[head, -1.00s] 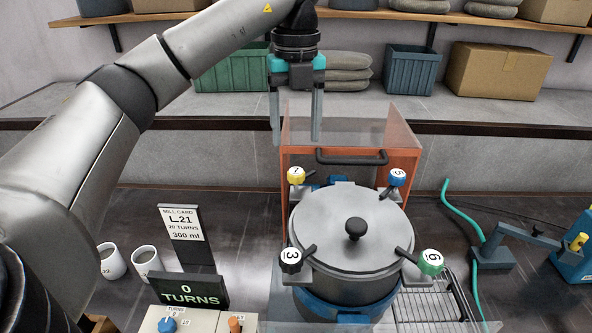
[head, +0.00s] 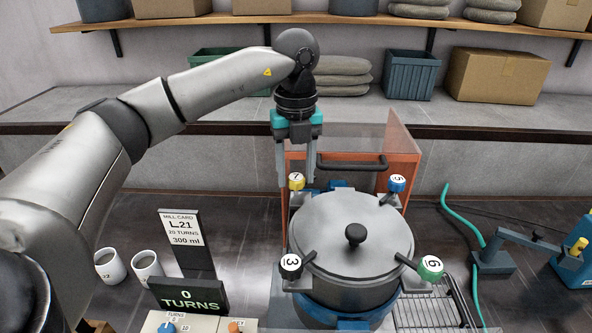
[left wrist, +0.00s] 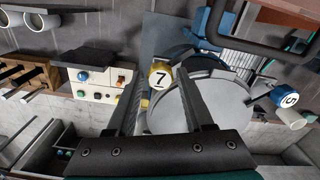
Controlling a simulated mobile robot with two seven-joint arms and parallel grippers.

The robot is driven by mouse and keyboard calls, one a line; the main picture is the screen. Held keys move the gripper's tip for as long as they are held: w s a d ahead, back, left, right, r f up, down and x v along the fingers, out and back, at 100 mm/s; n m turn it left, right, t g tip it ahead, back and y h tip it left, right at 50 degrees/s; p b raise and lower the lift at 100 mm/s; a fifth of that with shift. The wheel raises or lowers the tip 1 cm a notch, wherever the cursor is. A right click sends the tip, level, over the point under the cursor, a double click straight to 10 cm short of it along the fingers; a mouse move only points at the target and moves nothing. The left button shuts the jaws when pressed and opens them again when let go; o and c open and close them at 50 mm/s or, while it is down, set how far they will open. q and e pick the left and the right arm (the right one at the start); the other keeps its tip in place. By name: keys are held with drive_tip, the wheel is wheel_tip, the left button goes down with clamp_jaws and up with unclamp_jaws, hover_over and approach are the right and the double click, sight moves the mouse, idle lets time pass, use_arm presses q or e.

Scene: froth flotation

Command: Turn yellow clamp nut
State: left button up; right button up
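The yellow clamp nut (head: 297,181), marked 7, sits at the back left of the grey lidded mill pot (head: 350,232). In the left wrist view the yellow nut (left wrist: 161,75) lies between the two fingers, just past their tips. My left gripper (head: 296,180) points down, open, with its fingertips around or just above the nut in the head view; contact cannot be told. Other clamp nuts are blue, marked 5 (head: 397,184), black, marked 3 (head: 291,265), and green (head: 430,268). My right gripper is not in view.
An orange-framed clear guard with a dark handle (head: 352,165) stands open behind the pot. A turns display (head: 190,297) reads 0, next to a mill card (head: 184,236). Two mugs (head: 110,265) stand left. A green hose and blue-grey lever device (head: 492,258) are at right.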

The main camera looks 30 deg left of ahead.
use_arm(q)
clamp_jaws()
idle(0.5)
drive_tip(key=m, duration=0.8)
drive_tip(key=shift+m, duration=0.3)
drive_tip(key=m, duration=0.4)
drive_tip(key=shift+m, duration=2.2)
drive_tip(key=shift+o, duration=1.6)
unclamp_jaws()
